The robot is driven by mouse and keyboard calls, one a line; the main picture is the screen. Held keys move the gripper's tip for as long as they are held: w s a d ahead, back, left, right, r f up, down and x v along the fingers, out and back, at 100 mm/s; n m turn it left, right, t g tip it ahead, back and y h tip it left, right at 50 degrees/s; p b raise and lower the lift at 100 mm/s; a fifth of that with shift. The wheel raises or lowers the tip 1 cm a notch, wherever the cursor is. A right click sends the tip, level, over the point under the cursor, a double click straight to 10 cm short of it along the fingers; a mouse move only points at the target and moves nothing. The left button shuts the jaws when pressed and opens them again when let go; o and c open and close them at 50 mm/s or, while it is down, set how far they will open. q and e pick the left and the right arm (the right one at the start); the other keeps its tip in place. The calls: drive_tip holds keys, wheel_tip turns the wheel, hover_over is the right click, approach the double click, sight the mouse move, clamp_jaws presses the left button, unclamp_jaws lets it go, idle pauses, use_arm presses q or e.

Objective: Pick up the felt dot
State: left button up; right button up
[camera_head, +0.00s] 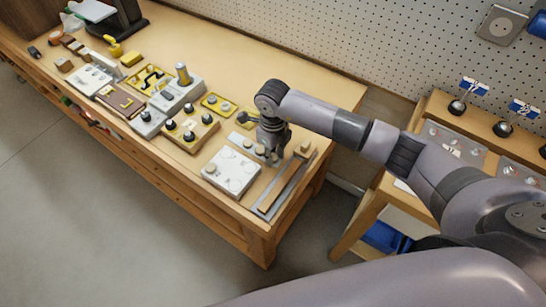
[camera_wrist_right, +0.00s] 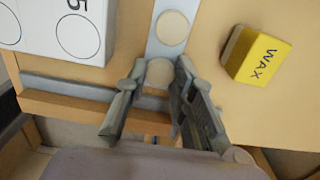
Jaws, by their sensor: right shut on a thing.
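A felt dot (camera_wrist_right: 158,72), round and cream, sits between the fingertips of my right gripper (camera_wrist_right: 155,82) in the wrist view. The fingers are closed on its sides and partly hide it. It appears low, at or just above the pale strip. A second cream dot (camera_wrist_right: 172,27) lies on the strip (camera_wrist_right: 161,50) just beyond the fingers. In the head view, my right gripper (camera_head: 272,153) points down at the right end of the bench. A dot (camera_head: 247,143) shows on the strip to its left. My left gripper is out of view.
A white board with circles (camera_head: 232,172) lies beside the strip, close to the gripper. A yellow wax block (camera_wrist_right: 258,55) stands right of the fingers in the wrist view. Several trays crowd the left.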

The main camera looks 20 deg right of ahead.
drive_tip(key=shift+r, duration=0.15)
drive_tip(key=shift+c, duration=0.3)
wheel_tip(320, 180, up, 20)
drive_tip(key=b, duration=0.3)
drive_tip(key=shift+o, duration=1)
drive_tip(key=c, duration=0.4)
